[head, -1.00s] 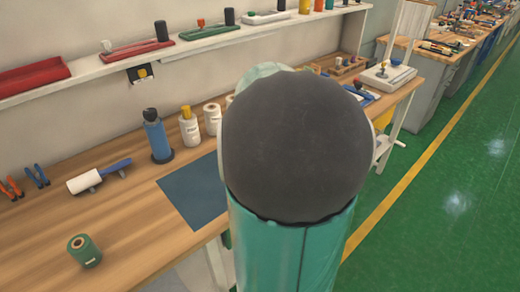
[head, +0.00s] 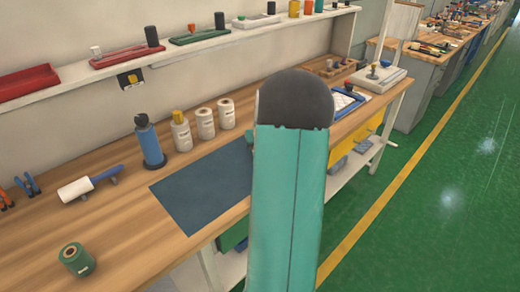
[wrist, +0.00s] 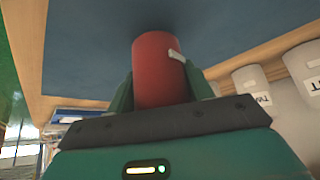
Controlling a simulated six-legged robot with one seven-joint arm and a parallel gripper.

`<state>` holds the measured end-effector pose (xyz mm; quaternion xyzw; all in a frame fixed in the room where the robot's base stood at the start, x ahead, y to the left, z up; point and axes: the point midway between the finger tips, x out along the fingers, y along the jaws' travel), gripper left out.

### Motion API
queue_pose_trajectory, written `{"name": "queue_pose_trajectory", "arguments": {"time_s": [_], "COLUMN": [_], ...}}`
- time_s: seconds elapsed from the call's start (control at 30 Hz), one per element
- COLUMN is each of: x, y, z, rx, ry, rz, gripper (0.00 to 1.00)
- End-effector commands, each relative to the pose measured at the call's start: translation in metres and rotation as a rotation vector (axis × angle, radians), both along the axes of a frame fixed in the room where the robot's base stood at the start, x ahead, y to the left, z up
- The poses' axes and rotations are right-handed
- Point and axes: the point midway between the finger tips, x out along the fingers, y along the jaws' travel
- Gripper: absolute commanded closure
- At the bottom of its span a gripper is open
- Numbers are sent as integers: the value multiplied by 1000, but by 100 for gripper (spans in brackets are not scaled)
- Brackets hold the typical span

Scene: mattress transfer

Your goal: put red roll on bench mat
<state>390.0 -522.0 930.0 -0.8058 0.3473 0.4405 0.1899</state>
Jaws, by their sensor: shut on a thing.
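The red roll (wrist: 160,62) shows in the wrist view, gripped between the two green fingers of my gripper (wrist: 161,84). A small pale tab sticks out from its side. The dark blue bench mat (head: 205,187) lies flat on the wooden bench in the head view and fills the upper part of the wrist view (wrist: 75,50). The far end of the roll is against or just off the mat, with a dark shadow around it; I cannot tell whether it touches. In the head view my arm hides the roll and the mat's right part.
Behind the mat stand white rolls (head: 205,123), a yellow-capped bottle (head: 181,131) and a blue bottle (head: 149,142). A shelf (head: 200,50) runs above. Green floor is open at right.

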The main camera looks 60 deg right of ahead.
Motion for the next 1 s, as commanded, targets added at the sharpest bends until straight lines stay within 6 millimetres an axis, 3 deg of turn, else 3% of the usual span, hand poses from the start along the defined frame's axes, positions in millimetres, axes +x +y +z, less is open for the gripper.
{"name": "queue_pose_trajectory", "arguments": {"time_s": [0.1,0.47,0.5,0.6,1.0], "x": [0,0,0,0,-2], "y": [1,1,1,1,2], "z": [-16,-20,-21,-20,-12], "rx": [1,0,1,1,-2], "ry": [0,0,0,0,-1], "rz": [1,1,1,1,1], "gripper": [83,83,45,27,27]}}
